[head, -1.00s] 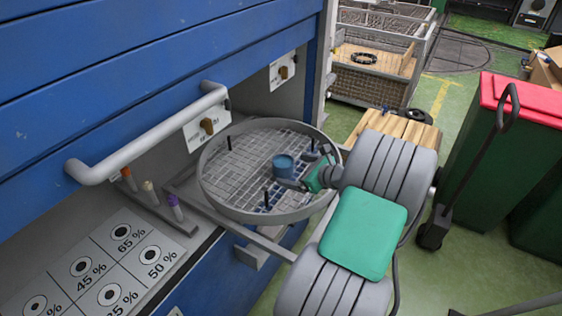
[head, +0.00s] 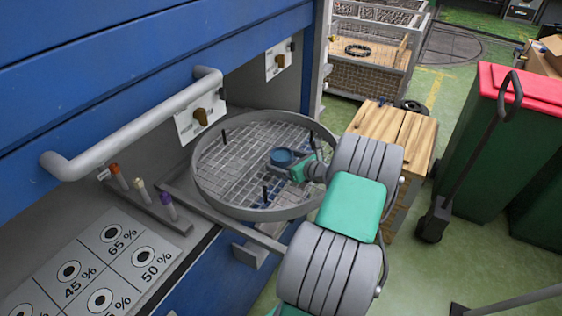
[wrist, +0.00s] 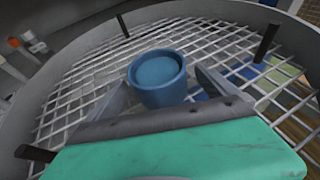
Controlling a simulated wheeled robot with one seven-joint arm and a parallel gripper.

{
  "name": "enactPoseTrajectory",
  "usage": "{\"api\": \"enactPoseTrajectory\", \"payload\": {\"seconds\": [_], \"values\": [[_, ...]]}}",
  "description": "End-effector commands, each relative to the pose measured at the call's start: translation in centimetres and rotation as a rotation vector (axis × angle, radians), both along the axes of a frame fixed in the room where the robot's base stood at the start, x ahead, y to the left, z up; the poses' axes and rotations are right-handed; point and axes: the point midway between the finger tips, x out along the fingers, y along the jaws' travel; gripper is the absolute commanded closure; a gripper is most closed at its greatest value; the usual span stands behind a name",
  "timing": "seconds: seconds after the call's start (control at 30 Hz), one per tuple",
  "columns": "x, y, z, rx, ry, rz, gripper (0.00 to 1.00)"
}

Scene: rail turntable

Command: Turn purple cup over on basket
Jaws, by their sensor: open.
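The only cup I see is blue rather than purple (head: 286,157). It stands on the wire mesh of the round basket (head: 210,190), right of its middle. In the wrist view the cup (wrist: 157,76) shows a round rim with a recessed face upward; I cannot tell whether that is its mouth or its base. My gripper (head: 288,166) is open, low over the mesh, reaching in from the right. In the wrist view its fingers (wrist: 163,82) lie on either side of the cup. I cannot tell whether they touch it. The gripper hides the cup's lower near side.
Dark upright pegs (head: 265,195) stand around the grey basket rim. A blue cabinet with a grey bar handle (head: 140,120) is close on the left. Several capped vials (head: 141,190) stand in a rack there. A wooden crate (head: 385,122) is behind my arm.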

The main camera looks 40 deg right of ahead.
Motion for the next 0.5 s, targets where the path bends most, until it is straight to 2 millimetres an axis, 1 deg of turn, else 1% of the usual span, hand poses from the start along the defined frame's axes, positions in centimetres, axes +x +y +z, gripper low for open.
{"api": "enactPoseTrajectory", "payload": {"seconds": [0.07, 0.5], "values": [[0.00, 0.03, -0.01, -0.001, 0.000, 0.001, 0.03], [0.05, 0.13, 0.00, -0.001, 0.001, 0.004, 0.38]]}}
